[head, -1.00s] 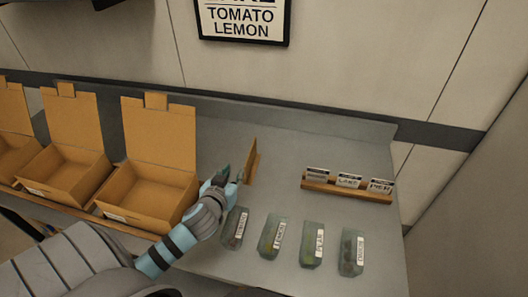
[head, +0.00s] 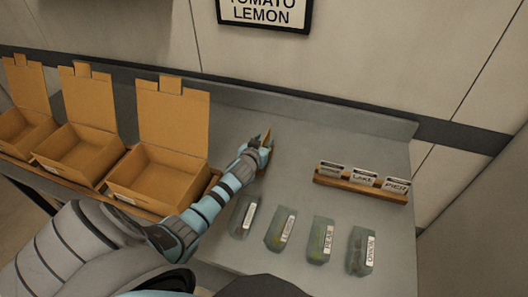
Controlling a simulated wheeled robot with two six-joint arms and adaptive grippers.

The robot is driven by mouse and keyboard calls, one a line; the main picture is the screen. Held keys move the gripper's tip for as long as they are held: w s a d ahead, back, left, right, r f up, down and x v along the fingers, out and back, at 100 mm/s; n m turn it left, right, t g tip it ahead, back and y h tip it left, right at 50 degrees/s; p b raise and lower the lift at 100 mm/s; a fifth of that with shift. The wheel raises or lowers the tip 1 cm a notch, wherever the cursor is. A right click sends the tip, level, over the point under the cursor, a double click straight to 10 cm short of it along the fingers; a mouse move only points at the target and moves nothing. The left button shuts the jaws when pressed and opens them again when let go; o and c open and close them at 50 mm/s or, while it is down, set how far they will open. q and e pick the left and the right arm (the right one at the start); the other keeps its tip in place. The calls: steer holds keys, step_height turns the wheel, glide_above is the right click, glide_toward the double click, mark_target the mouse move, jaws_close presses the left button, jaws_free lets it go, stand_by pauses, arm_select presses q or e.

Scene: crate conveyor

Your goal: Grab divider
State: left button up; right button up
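The divider (head: 267,136), a thin upright brown cardboard panel, stands on the grey table to the right of the boxes. Much of it is hidden behind my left gripper (head: 264,150). My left gripper is right at the divider, overlapping it in the head view. I cannot tell whether its fingers are closed on it. My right gripper is not in view.
Several open cardboard boxes (head: 150,185) with raised lids stand in a row at the left. Several labelled translucent packets (head: 282,230) lie along the front. A wooden rack (head: 360,186) holding label cards is at the right. The table behind is clear.

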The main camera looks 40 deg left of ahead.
arm_select(q)
steer(key=shift+s+r, duration=0.1)
steer(key=shift+s, duration=0.05)
steer(key=shift+c, duration=0.5)
jaws_close()
